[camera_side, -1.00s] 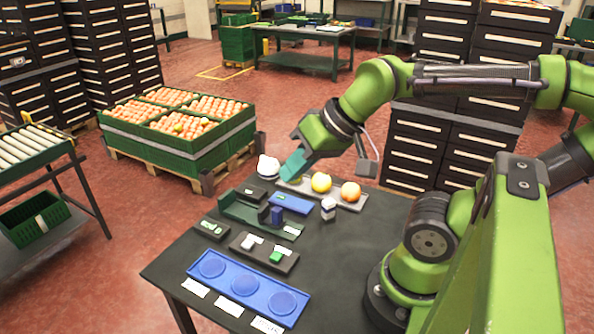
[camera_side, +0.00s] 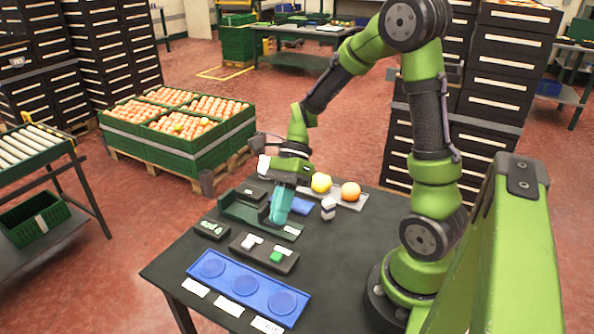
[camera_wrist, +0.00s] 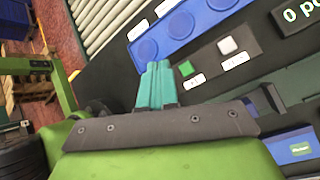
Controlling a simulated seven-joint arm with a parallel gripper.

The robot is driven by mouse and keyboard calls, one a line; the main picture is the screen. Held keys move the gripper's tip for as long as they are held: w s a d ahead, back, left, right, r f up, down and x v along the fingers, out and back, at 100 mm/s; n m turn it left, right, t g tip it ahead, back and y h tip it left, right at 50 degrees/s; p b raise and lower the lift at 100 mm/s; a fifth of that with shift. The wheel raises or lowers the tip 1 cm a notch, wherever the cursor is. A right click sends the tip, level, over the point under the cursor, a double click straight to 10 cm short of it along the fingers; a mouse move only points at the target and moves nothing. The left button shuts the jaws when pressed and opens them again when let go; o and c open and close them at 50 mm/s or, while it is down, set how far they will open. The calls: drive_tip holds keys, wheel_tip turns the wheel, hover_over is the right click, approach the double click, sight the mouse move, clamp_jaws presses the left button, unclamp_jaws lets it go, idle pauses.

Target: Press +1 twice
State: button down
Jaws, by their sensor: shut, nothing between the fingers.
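A dark button box (camera_side: 262,263) stands on the table with a green button (camera_side: 277,256) and a white button (camera_side: 249,243). In the wrist view the green button (camera_wrist: 186,68) and white button (camera_wrist: 227,45) each have a white label beside them; the label text is too small to read, so I cannot tell which is +1. My gripper (camera_side: 278,222) is shut and empty, its teal fingers pointing down above the green tray, behind the box in the side view. In the wrist view my gripper (camera_wrist: 157,66) shows left of the green button.
A blue tray (camera_side: 243,307) with round recesses lies at the table's front. A small dark display (camera_side: 207,233) sits left of the box; in the wrist view the display (camera_wrist: 298,14) starts with "0".

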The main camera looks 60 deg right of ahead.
sight(277, 252)
drive_tip(key=m, duration=0.1)
drive_tip(key=a+r+m+y, duration=0.1)
drive_tip(key=shift+w+r+m, duration=0.15)
drive_tip(key=shift+w+m, duration=0.1)
drive_tip(key=shift+m, duration=0.15)
drive_tip(key=shift+f, duration=4.4)
drive_tip(key=shift+f, duration=0.1)
drive_tip(key=shift+f, duration=0.35)
